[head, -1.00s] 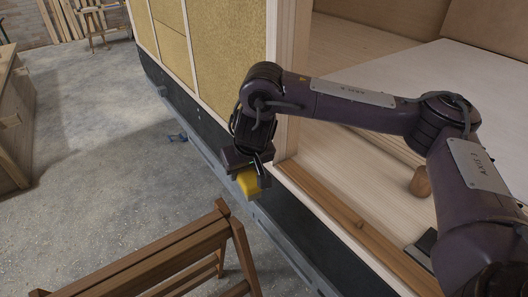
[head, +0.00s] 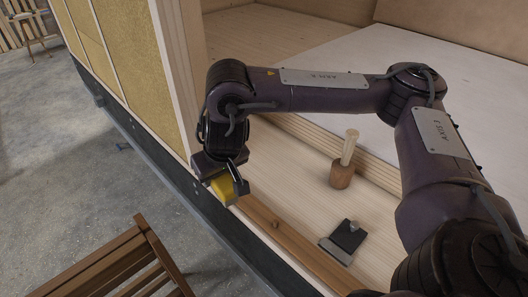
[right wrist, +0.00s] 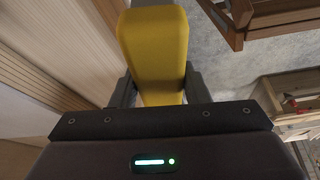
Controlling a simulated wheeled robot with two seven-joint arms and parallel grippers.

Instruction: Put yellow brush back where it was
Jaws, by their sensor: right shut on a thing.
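The yellow brush (head: 223,187) is in my right gripper (head: 230,186), held in the air by the edge of the hut's wooden floor. In the right wrist view the brush (right wrist: 153,45) is a yellow block lying between the two fingers (right wrist: 157,92), which are shut on it. Its bristles cannot be made out in either view. My left gripper does not show.
On the hut floor stand a wooden mallet (head: 343,165), head down and handle up, and a dark flat tool (head: 348,238) with a pale edge. A slatted wooden bench (head: 115,262) stands at the lower left. The insulated wall (head: 130,50) rises left of the opening.

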